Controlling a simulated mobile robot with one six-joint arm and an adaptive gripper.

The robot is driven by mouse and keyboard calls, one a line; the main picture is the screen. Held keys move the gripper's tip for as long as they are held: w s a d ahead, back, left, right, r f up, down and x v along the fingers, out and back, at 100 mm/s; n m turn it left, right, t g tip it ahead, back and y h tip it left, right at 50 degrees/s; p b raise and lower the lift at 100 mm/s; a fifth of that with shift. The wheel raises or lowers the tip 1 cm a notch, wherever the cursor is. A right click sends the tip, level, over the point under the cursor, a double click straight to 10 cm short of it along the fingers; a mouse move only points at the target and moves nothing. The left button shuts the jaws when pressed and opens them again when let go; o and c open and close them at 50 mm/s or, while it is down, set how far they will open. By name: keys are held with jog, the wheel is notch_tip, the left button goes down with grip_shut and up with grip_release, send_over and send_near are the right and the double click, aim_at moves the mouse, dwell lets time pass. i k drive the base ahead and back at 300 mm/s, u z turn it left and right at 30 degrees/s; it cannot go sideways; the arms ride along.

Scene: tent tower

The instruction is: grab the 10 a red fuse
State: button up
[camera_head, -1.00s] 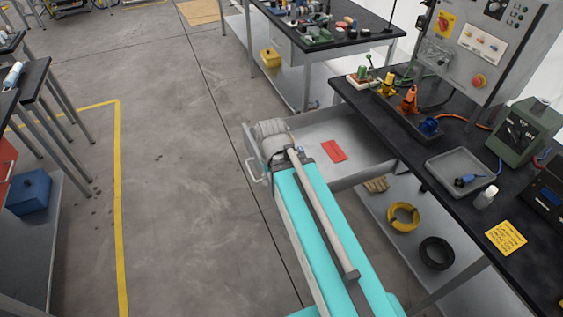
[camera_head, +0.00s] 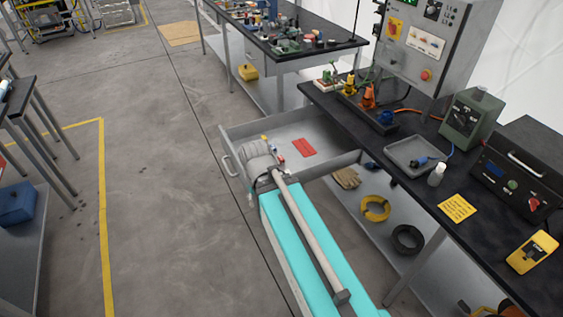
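The grey drawer (camera_head: 238,131) under the right-hand bench is pulled open. A flat red piece (camera_head: 304,147) lies on its floor. A small red and blue item (camera_head: 281,159) shows right beside my wrist, and a small yellow item (camera_head: 264,138) shows just behind it. These are too small to tell whether either is the 10 A red fuse. My arm reaches over the front of the drawer, and its wrist covers part of the inside. My gripper's fingers are hidden behind the wrist.
The black bench top (camera_head: 335,103) runs along the drawer's right, carrying a grey tray (camera_head: 398,150), a green box (camera_head: 470,118) and a yellow meter (camera_head: 532,252). A lower shelf holds a yellow coil (camera_head: 376,208) and a black coil (camera_head: 408,239).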

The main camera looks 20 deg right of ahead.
aim_at(282, 160)
jog(key=k, duration=0.8)
jog(key=z, duration=0.2)
jog(key=i, duration=0.35)
jog(key=z, duration=0.75)
jog(key=i, duration=1.2)
jog(key=u, duration=0.35)
jog(key=i, duration=0.8)
jog(key=u, duration=0.75)
